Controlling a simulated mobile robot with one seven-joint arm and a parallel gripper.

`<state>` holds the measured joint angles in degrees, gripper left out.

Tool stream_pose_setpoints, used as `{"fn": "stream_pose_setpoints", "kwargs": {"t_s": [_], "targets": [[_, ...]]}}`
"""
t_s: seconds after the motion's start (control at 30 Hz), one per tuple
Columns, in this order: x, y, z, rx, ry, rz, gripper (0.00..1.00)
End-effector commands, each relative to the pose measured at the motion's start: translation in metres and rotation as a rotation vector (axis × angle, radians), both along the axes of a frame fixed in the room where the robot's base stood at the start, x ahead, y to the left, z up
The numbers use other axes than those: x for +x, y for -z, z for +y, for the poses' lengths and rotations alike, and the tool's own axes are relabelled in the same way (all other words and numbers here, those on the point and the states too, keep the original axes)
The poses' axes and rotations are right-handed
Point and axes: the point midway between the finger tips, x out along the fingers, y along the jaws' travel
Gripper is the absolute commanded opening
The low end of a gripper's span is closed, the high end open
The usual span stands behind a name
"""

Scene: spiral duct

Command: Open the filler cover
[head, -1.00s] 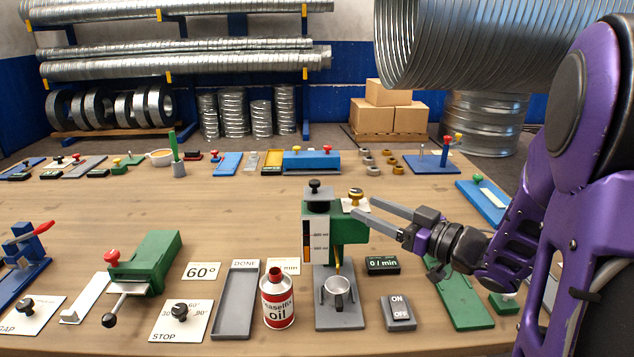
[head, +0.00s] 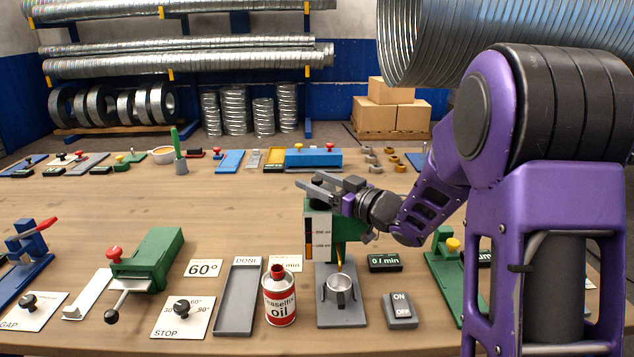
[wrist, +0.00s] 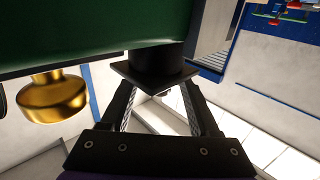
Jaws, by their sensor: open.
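The green oil dispenser (head: 349,228) stands on a grey base, with a level window on its front. My gripper (head: 307,180) is at the top of the dispenser and hides most of the filler cover and its black knob in the head view. In the wrist view, a dark round piece with a squarish plate (wrist: 155,75) lies between the open fingers (wrist: 158,88), against the green body (wrist: 90,30). Whether the fingers touch it I cannot tell. A brass knob (wrist: 52,97) is to the left, outside the fingers.
A metal cup (head: 339,289) stands under the spout. An ON/OFF switch (head: 400,308) and a 0/min display (head: 384,262) are to the right.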

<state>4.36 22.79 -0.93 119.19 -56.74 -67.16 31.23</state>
Motion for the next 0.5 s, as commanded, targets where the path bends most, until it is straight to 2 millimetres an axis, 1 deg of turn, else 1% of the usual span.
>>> {"fn": "stream_pose_setpoints", "kwargs": {"t_s": [0.13, 0.17, 0.3, 0.5], "targets": [[-0.0001, 0.0001, 0.0, 0.0, 0.0, 0.0, 0.62], [-0.0001, 0.0001, 0.0, 0.0, 0.0, 0.0, 0.6], [-0.0003, 0.0002, -0.0001, 0.0, 0.0, 0.0, 0.35], [-0.0004, 0.0002, -0.0002, -0.001, 0.0, 0.001, 0.0]]}}
